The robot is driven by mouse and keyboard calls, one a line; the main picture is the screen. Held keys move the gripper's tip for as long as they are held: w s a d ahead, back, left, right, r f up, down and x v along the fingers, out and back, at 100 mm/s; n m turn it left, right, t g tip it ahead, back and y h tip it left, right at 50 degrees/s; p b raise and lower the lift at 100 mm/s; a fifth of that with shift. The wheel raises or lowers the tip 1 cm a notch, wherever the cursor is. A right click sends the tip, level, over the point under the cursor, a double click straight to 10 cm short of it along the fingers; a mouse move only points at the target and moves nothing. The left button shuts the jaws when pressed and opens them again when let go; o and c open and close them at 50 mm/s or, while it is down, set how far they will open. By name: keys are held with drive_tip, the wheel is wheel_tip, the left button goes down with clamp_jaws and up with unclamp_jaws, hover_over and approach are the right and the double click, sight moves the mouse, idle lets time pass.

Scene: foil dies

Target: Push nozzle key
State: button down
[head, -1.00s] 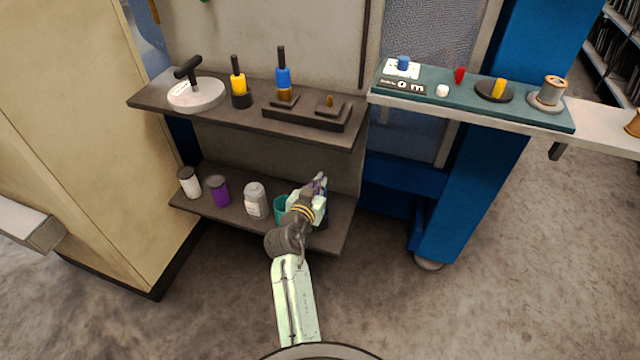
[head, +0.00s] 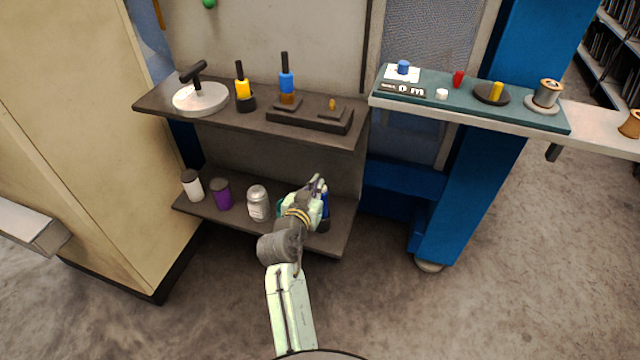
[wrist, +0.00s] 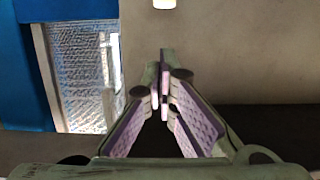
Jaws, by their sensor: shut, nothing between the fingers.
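Small parts stand on a teal board (head: 540,118) at the upper right of the head view: a blue knob (head: 403,67) on a white card, a red piece (head: 458,79), a small white piece (head: 442,94) and a yellow piece (head: 496,91) on a black disc. I cannot tell which piece is the nozzle key. My gripper (head: 318,183) is over the lower dark shelf, below and left of the board and apart from it. In the wrist view its fingers (wrist: 163,88) are closed together and empty.
The upper dark shelf (head: 210,118) holds a white disc with a black handle (head: 200,98), yellow and blue tools (head: 286,82) and a dark block. Several jars, one purple (head: 221,195), stand on the lower shelf. A blue post (head: 470,190) rises by the teal board.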

drive_tip(key=shift+b+v, duration=0.45)
drive_tip(key=shift+v, duration=2.35)
drive_tip(key=c, duration=2.4)
unclamp_jaws()
